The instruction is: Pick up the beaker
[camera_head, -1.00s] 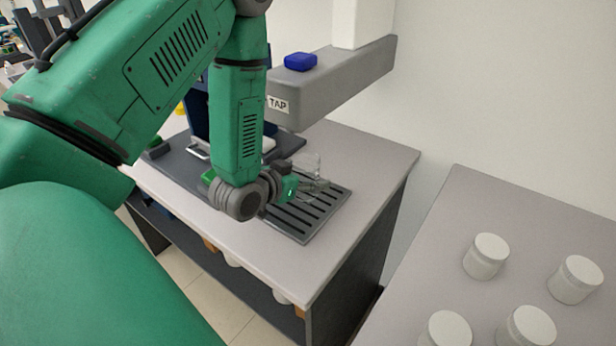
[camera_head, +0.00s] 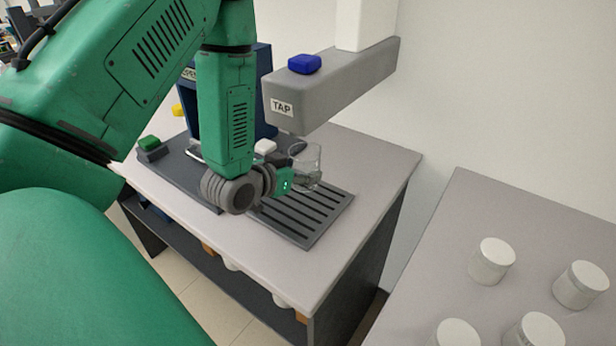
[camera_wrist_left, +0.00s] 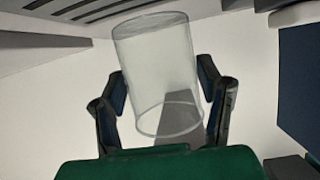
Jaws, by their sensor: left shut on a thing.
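The beaker (camera_head: 308,166) is a clear glass cylinder, seen in the head view above the slotted drain grate (camera_head: 318,222), under and in front of the block marked TAP (camera_head: 335,84). My left gripper (camera_head: 302,176) is shut on the beaker and holds it up, slightly tilted. In the left wrist view the beaker (camera_wrist_left: 155,70) stands between the two dark fingers, one on each side of its wall. It looks empty. My right gripper is not in either view.
A blue button (camera_head: 304,63) sits on the tap block. A dark blue machine (camera_head: 262,95) stands behind my left arm, with a green button (camera_head: 149,143) at its left. Several white-lidded jars (camera_head: 492,261) stand on the right-hand table (camera_head: 470,205).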

